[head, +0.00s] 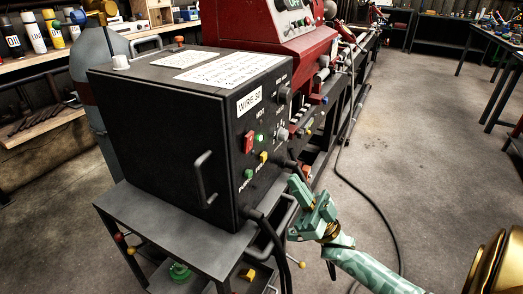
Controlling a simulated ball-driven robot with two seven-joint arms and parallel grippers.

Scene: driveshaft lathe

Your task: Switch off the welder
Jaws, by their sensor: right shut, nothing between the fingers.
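The welder (160,125) is a black box on a dark metal cart in the middle left of the head view. Its front panel faces right. The panel carries a red rocker switch (248,141), small green and yellow buttons, dark knobs and a "WIRE 32" label. Which way the switch is set is too small to tell. My right gripper (297,187) is teal, shut and empty. It is to the right of the panel, lower than the red switch and apart from it. My left gripper is not in view.
The cart (190,236) has a lower shelf with small colored items. A black cable hangs from the welder's front. A grey gas cylinder (98,55) stands behind it, and a red lathe (275,35) is beyond. The concrete floor (420,150) to the right is mostly clear.

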